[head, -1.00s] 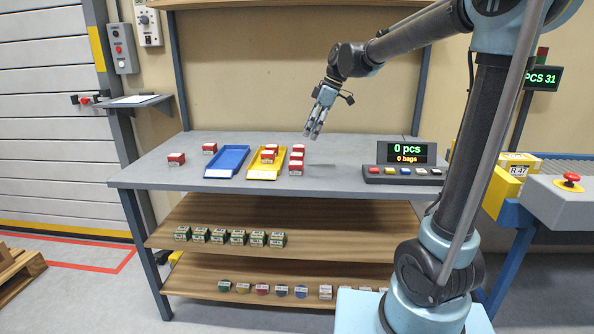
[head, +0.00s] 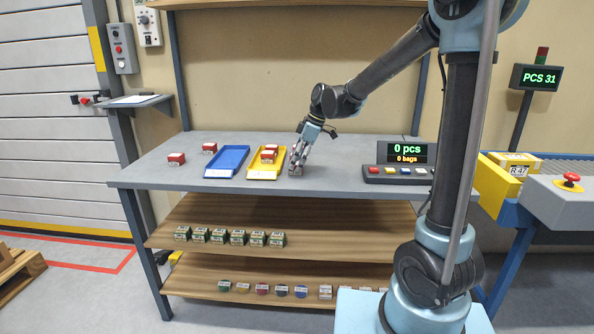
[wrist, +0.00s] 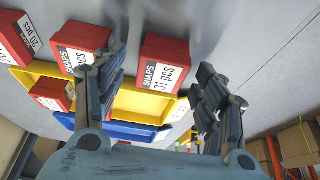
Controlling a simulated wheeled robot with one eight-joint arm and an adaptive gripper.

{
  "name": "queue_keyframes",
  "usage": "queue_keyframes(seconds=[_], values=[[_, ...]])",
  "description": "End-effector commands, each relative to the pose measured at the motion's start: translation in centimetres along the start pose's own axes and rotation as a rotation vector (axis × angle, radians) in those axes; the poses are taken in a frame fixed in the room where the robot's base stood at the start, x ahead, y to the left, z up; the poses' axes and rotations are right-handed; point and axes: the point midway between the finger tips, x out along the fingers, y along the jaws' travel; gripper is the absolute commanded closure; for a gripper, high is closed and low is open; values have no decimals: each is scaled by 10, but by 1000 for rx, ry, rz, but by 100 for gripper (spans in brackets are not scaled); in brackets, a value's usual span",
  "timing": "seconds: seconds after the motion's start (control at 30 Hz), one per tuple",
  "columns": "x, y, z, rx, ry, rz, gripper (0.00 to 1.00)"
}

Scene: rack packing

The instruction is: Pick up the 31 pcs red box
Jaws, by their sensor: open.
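In the wrist view a red box labelled "SNAPS 31 pcs" (wrist: 163,62) lies between the spread fingers of my gripper (wrist: 165,95), slightly beyond the fingertips and not held. A second red SNAPS box (wrist: 82,42) is just left of the left finger, its count partly covered. A red box marked "20 pcs" (wrist: 17,38) is at the far left. In the head view my gripper (head: 297,168) is low over the bench beside the yellow tray and hides the red boxes there.
A counter panel (head: 400,176) reading 0 pcs stands to the right. A sign (head: 538,78) shows PCS 31.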

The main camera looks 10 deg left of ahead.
Motion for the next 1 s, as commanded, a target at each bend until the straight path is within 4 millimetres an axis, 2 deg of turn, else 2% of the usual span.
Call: queue_keyframes(seconds=[0.13, 0.4, 0.6, 0.63, 1.0], values=[[13, 0, 0, 0, 0, 0, 35], [15, 0, 0, 0, 0, 0, 35], [15, 0, 0, 0, 0, 0, 80], [15, 0, 0, 0, 0, 0, 84], [12, 0, -1, 0, 0, 0, 85]])
